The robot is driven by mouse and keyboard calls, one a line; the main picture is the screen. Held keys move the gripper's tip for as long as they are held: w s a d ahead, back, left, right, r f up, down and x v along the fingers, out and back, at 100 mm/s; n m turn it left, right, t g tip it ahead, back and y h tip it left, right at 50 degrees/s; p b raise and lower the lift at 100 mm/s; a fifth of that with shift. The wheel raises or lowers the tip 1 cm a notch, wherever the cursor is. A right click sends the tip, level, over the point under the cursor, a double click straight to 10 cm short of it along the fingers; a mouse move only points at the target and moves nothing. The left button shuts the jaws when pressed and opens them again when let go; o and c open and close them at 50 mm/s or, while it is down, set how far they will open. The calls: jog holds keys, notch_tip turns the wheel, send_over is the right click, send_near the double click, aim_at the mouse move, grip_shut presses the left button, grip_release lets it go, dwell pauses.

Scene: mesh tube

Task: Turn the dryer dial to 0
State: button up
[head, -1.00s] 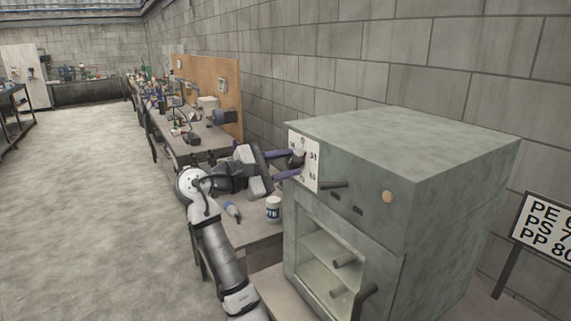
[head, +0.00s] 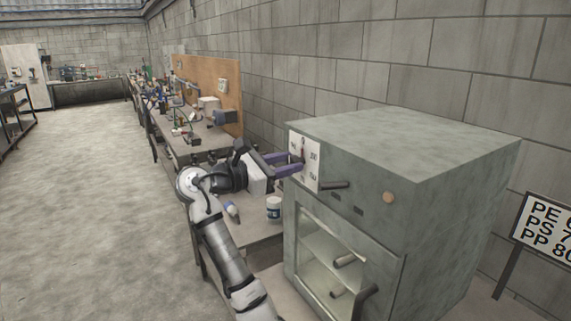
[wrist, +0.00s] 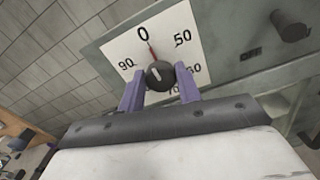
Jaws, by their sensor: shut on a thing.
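The dryer (head: 430,165) is a grey-green box at the right, with a white dial plate (head: 314,172) on its front. In the wrist view the black dial knob (wrist: 160,75) sits on the plate (wrist: 113,50), which is marked 0, 50 and 90, with other numbers partly hidden. The red pointer (wrist: 151,50) points up at, or very close to, the 0. My gripper (head: 297,163) is at the dial. In the wrist view its purple fingers (wrist: 160,80) are on both sides of the knob, shut on it.
A dark handle (head: 336,185) sticks out right of the dial and also shows in the wrist view (wrist: 290,26). The dryer's glass door is below. A cluttered bench runs along the wall. The floor at left is clear.

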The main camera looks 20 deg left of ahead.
dwell(0.4)
jog(key=o, duration=1)
jog(key=shift+c, duration=0.2)
jog(key=b+v, duration=0.4)
jog(key=v, duration=1)
jog(key=shift+w+b, duration=0.1)
jog(key=shift+b, duration=0.2)
